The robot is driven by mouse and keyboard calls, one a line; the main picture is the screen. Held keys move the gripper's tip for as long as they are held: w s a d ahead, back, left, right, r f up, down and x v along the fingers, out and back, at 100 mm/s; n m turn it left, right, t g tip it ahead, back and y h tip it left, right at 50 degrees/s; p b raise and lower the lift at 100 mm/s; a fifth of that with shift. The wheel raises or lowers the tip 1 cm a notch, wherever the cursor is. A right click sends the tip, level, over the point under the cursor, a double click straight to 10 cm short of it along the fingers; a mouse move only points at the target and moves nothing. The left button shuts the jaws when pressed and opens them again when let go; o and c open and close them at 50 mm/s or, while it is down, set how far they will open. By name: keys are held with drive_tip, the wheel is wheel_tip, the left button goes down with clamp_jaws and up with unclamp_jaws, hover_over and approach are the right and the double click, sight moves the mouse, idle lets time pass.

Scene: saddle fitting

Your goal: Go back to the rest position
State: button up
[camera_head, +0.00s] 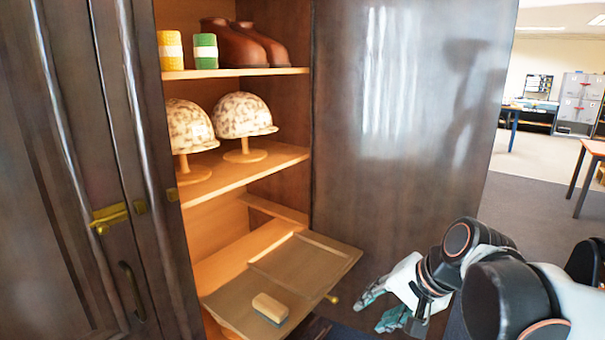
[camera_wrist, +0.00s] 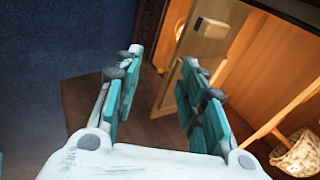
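My gripper (camera_head: 372,303) hangs low at the right of the pulled-out shelf board in the head view, in front of the open cabinet door. Its teal-padded fingers are spread apart with nothing between them, as the wrist view (camera_wrist: 160,72) also shows. The wooden board (camera_head: 330,256) sticks out of the cabinet. A brush with a tan wooden back (camera_head: 270,307) lies on its front part, and it also shows in the wrist view (camera_wrist: 211,28). My gripper is apart from both.
The dark cabinet door (camera_head: 400,130) stands open behind my gripper. Two patterned helmets (camera_head: 243,115) on wooden stands fill the middle shelf. Brown boots (camera_head: 235,45), a green roll (camera_head: 205,51) and a yellow roll (camera_head: 171,50) stand above. Open floor (camera_head: 530,215) lies at the right.

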drive_tip(key=s+d+n+t+h, duration=0.2)
drive_tip(key=s+n, duration=0.5)
drive_tip(key=s, duration=0.5)
drive_tip(key=shift+d+f+h, duration=0.2)
drive_tip(key=shift+d+h, duration=0.7)
drive_tip(key=shift+h, duration=0.2)
